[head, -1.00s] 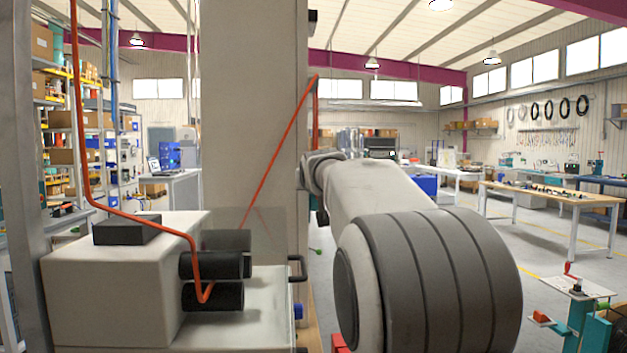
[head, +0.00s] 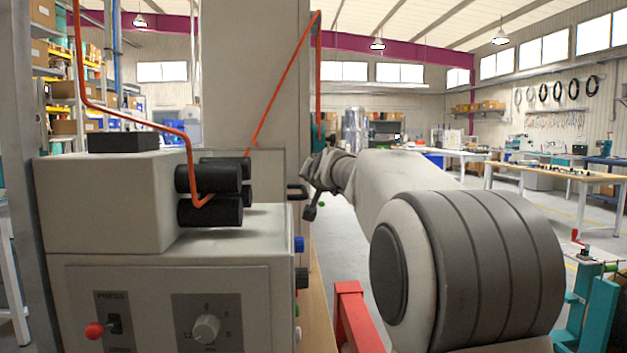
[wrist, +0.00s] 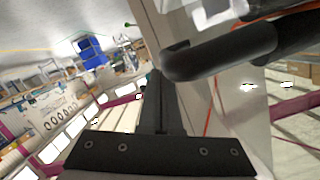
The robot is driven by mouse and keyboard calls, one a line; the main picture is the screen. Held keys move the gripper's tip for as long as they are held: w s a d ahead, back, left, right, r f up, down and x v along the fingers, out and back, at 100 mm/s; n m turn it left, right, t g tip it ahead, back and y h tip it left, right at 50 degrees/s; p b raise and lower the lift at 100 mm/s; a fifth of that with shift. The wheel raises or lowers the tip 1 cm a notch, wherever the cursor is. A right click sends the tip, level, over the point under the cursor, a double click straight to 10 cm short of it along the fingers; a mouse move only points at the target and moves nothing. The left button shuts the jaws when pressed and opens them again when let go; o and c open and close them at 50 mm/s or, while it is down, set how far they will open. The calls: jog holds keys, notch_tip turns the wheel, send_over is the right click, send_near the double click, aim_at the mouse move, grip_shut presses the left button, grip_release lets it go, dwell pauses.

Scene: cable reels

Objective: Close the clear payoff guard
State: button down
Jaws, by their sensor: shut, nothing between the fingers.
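A pale, see-through panel, which looks like the clear payoff guard (head: 268,170), stands behind the black rollers at the right of the machine in the head view. Its outline is faint, and I cannot tell how far open it is. A black handle (head: 297,191) sticks out at its right. A thick black bar, probably this handle, is close in the wrist view (wrist: 220,55). My gripper (wrist: 162,80) is shut and empty just below and left of the bar. In the head view my gripper (head: 311,205) is small and dark, right of the handle; contact cannot be told.
A red frame (head: 352,315) stands below my arm. Open floor and workbenches lie at the right.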

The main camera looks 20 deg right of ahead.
jog(key=shift+a+f+b, duration=0.15)
jog(key=shift+f+b, duration=0.2)
jog(key=shift+f, duration=0.25)
jog(key=shift+f, duration=0.1)
